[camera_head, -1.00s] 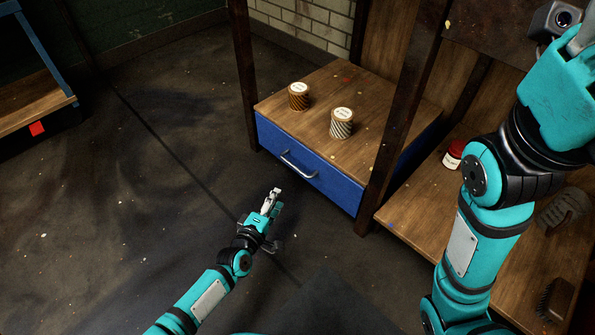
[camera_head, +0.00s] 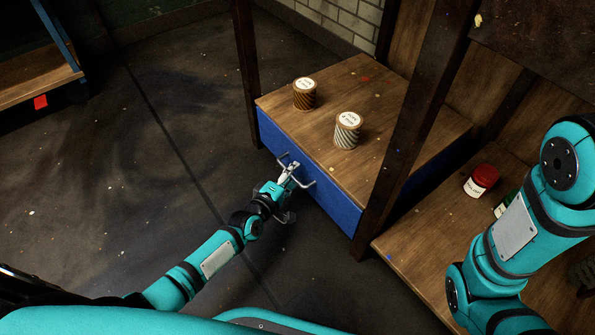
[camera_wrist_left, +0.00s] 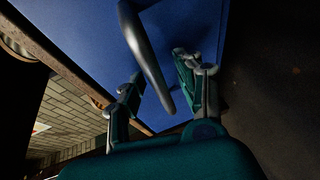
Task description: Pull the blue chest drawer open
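The blue chest drawer (camera_head: 335,203) has its front flush under the wooden top and looks shut. Its curved metal handle (camera_head: 307,183) sits on the drawer front. My left gripper (camera_head: 289,171) is at the handle. In the left wrist view the handle (camera_wrist_left: 147,52) runs between the two spread fingers of the left gripper (camera_wrist_left: 160,82), with the blue drawer front (camera_wrist_left: 205,30) behind. The fingers look open around the handle, with gaps beside it; contact cannot be told. My right gripper is out of view; only part of that arm shows.
Two twine spools, one brown (camera_head: 304,94) and one striped (camera_head: 347,131), stand on the chest top. A dark wooden post (camera_head: 410,130) rises at the chest's right front corner. A red-lidded jar (camera_head: 481,181) stands on the lower shelf at right. The floor left of the chest is clear.

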